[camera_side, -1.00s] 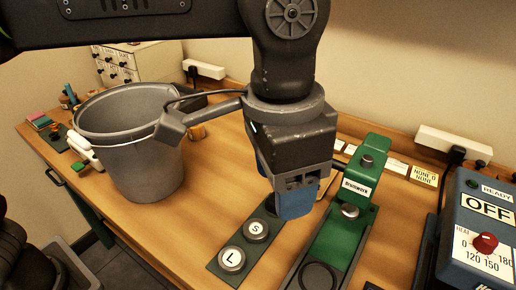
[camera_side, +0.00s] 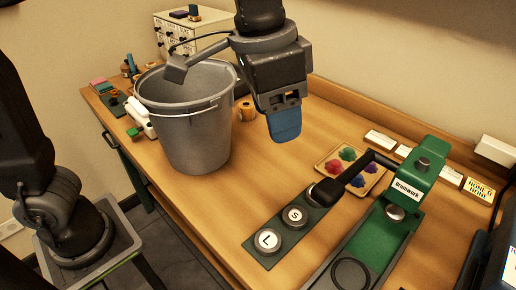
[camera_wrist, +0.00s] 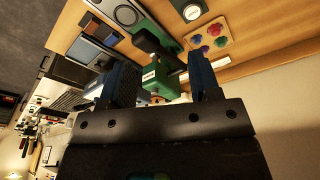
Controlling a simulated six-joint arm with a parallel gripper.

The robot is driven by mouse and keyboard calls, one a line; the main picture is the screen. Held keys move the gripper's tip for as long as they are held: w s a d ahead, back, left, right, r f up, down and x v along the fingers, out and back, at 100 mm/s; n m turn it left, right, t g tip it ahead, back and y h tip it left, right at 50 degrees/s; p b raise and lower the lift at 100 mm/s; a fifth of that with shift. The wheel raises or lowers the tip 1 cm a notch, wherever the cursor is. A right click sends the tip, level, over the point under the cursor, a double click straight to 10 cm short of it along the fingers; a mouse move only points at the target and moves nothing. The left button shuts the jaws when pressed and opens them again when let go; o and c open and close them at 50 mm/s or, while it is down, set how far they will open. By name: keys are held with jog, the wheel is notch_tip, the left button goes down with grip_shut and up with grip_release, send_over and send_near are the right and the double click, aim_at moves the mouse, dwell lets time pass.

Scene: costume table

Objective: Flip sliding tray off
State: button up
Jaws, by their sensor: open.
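The green press (camera_side: 405,185) stands at the right with a black lever whose round knob points left. Its long green bed (camera_side: 365,245) runs toward the front, with a dark ring (camera_side: 351,274) at the near end. I cannot tell which part is the sliding tray. A dark slab (camera_side: 262,258) beside it carries round dies marked L and S. My gripper (camera_side: 285,125) hangs above the table, left of and behind the press, touching nothing. In the wrist view its blue fingers (camera_wrist: 162,78) are apart and empty, with the press (camera_wrist: 160,70) seen between them.
A grey bucket (camera_side: 187,135) stands left of my gripper, with a tape roll (camera_side: 246,111) next to it. A palette of coloured blobs (camera_side: 338,172) lies behind the lever. Labelled strips (camera_side: 415,158) line the back. The table's middle is clear.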

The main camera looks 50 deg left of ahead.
jog(key=s+a+f+n+t+y, duration=0.1)
jog(key=s+a+f+n+t, duration=0.2)
jog(key=a, duration=0.7)
jog(key=s+a+f+n+t, duration=0.1)
jog(key=s+a+f+n, duration=0.2)
jog(key=s+a+f, duration=0.55)
notch_tip(320, 180, up, 8)
jog(key=w+a, duration=0.2)
jog(key=w, duration=0.1)
jog(key=w+d+r+m+g, duration=0.2)
jog(key=w+d+r+m, duration=0.1)
jog(key=w+d, duration=0.25)
jog(key=m+g, duration=0.4)
jog(key=m, duration=0.2)
send_over(341, 288)
jog(key=s, duration=0.6)
notch_tip(341, 288, down, 4)
notch_tip(341, 288, down, 23)
jog(key=shift+r, duration=0.2)
